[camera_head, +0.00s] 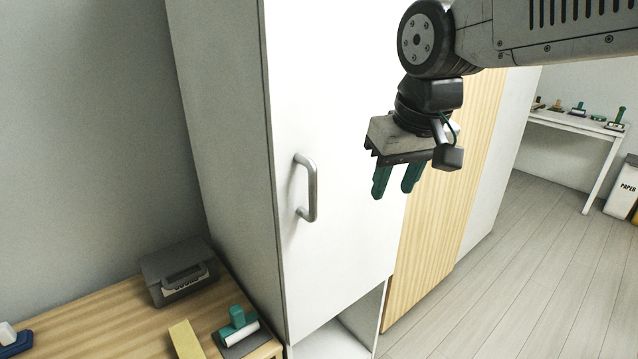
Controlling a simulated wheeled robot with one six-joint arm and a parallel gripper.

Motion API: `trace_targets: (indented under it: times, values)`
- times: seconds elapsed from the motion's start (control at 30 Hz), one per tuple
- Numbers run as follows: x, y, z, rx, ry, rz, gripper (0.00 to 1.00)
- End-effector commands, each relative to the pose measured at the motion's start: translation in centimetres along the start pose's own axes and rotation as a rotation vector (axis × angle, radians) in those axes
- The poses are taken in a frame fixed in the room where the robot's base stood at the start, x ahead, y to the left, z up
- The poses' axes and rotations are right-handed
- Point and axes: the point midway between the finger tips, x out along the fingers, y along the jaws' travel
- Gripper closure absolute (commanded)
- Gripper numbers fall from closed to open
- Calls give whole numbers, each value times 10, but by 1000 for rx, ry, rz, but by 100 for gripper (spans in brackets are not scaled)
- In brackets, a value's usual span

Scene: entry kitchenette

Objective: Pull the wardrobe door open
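The wardrobe door (345,240) is a tall white panel in the middle of the head view. It appears shut against the grey-white cabinet side (225,160). A grey metal bar handle (311,188) stands upright near the door's left edge. My gripper (396,185) hangs to the right of the handle, with its two green fingers pointing down. The fingers are apart with a gap between them, and nothing is held. The gripper does not touch the handle. How far it is from the door is hard to tell.
A wooden table (120,320) at lower left holds a dark grey box (178,272), a yellow block (186,339) and a green-handled tool (238,326). A light wood panel (440,190) adjoins the door's right side. A white table (570,122) stands far right. The floor (490,290) at lower right is clear.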

Motion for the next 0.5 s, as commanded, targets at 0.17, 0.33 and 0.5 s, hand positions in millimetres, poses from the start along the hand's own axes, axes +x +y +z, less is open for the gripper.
trace_targets:
  times: [0.17, 0.33, 0.5]
  values:
    - [8, -58, -72, -97, 65, -38, 62]
    - [14, -82, -97, -127, 93, -53, 62]
    - [33, -84, -100, -128, 93, -53, 62]
